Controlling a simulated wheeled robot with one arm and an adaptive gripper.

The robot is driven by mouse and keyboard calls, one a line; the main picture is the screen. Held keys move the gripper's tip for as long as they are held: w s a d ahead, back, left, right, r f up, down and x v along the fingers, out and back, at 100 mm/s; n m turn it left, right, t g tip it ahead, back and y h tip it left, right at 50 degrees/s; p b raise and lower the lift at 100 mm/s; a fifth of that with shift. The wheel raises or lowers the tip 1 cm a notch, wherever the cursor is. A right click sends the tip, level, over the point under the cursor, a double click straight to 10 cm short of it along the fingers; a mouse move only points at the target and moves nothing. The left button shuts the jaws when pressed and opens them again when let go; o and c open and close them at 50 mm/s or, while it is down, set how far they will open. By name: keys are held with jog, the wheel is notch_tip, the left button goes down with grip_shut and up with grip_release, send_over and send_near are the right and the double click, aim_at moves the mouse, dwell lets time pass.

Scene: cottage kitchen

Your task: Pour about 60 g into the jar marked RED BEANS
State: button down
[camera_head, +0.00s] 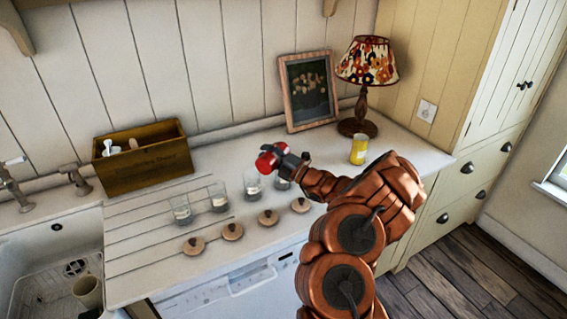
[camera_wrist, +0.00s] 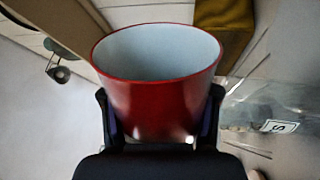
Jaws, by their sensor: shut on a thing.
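My gripper (camera_head: 286,160) is shut on a red cup (camera_head: 267,159), held above the row of glass jars. In the wrist view the red cup (camera_wrist: 150,105) sits between both fingers, with its pale inside wall showing; its bottom and any contents are hidden. Several clear jars stand on the counter: a leftmost jar (camera_head: 181,209), a second jar (camera_head: 219,198), a third jar (camera_head: 252,185) and one partly hidden behind my gripper (camera_head: 282,181). Their labels are unreadable in the head view. A glass jar (camera_wrist: 262,112) at the right of the wrist view bears a partly visible label.
Several round wooden lids (camera_head: 232,232) lie in front of the jars. A wooden box (camera_head: 143,157) stands at the back left, by the sink (camera_head: 60,255).

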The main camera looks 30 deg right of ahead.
jog(key=shift+w+d+r+m+h+p, duration=0.15)
jog(key=shift+r+m+h+p, duration=0.1)
jog(key=shift+m+h+p, duration=0.25)
jog(key=shift+w+d+r+m+t+h, duration=0.1)
jog(key=shift+d+r+m+h, duration=0.15)
jog(key=shift+m, duration=0.5)
jog(key=shift+w+d+r+m+t+h, duration=0.15)
jog(key=shift+d+m, duration=0.1)
jog(key=shift+m, duration=0.55)
jog(key=shift+w+d+r+m+t+h, duration=0.1)
jog(key=shift+d+r+m+h, duration=0.15)
jog(key=shift+m, duration=0.5)
dwell(3.0)
jog(key=shift+s+a+f, duration=0.1)
jog(key=shift+f, duration=0.05)
